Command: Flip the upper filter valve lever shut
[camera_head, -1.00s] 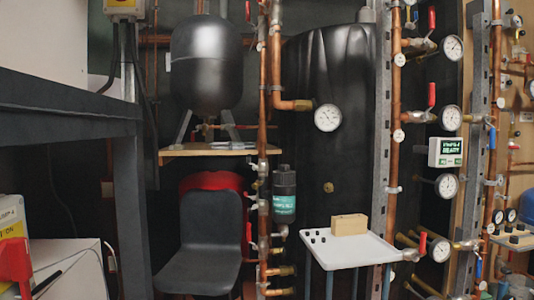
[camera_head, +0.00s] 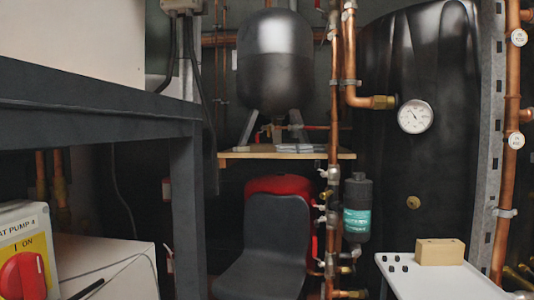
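The filter (camera_head: 357,208) is a dark canister with a teal label, right of centre. It sits beside a vertical copper pipe (camera_head: 334,110). A small valve fitting (camera_head: 326,174) is on the pipework at about the height of the filter's top. Its lever is too small to make out, so I cannot tell its position. Another fitting (camera_head: 346,254) is below the filter. Neither of my grippers is in view.
A black chair (camera_head: 275,240) stands in front of a red vessel, left of the filter. A white table (camera_head: 435,278) with a wooden block (camera_head: 440,252) is at lower right. A dark frame (camera_head: 188,200) and red rotary switch (camera_head: 22,275) are at left.

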